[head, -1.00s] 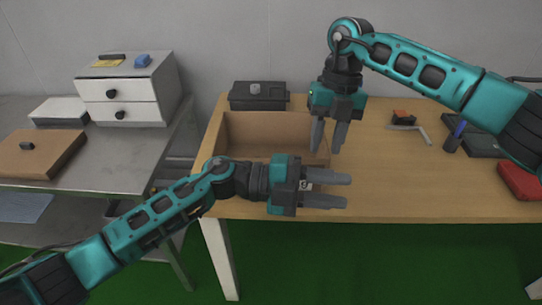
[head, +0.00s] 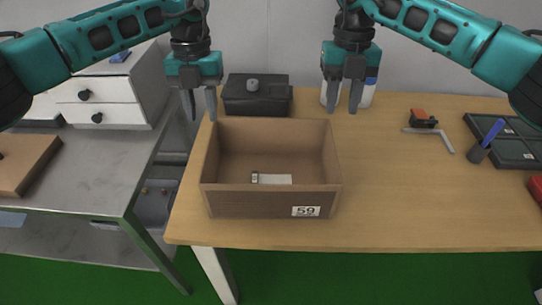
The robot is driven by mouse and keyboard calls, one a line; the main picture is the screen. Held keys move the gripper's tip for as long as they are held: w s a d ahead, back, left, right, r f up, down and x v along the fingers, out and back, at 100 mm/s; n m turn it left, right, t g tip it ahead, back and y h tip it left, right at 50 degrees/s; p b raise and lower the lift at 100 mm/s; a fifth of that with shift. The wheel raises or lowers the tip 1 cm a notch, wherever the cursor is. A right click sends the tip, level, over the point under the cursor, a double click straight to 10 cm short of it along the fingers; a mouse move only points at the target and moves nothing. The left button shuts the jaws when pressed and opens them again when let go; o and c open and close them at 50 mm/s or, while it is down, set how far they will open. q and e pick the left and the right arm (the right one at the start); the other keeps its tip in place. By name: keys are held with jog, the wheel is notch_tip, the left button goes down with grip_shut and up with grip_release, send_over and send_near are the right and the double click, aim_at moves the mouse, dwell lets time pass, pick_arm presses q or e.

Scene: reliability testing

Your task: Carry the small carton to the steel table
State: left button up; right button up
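The small carton (head: 255,202) is an open brown box with a "59" label at its front right. It stands upright on the wooden table, near that table's left end. The steel table (head: 100,175) is at the left, across a gap. My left gripper (head: 201,112) points down near the carton's back left corner, fingers apart and empty. My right gripper (head: 344,105) points down near the back right corner, fingers apart and empty. Neither visibly grips the carton; exact distances cannot be told.
Inside the carton lie a pale flat piece (head: 275,179) and a small item. A black case (head: 256,97) stands behind it. White drawers (head: 112,102) and a brown board (head: 22,165) occupy the steel table; its front middle is bare. Tools and trays lie right on the wooden table (head: 400,200).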

aim_at(210, 159)
pick_arm(q)
jog(key=shift+s+r, duration=0.1)
jog(key=shift+s, duration=0.15)
pick_arm(e)
jog(key=shift+s+r, duration=0.1)
jog(key=shift+s, duration=0.15)
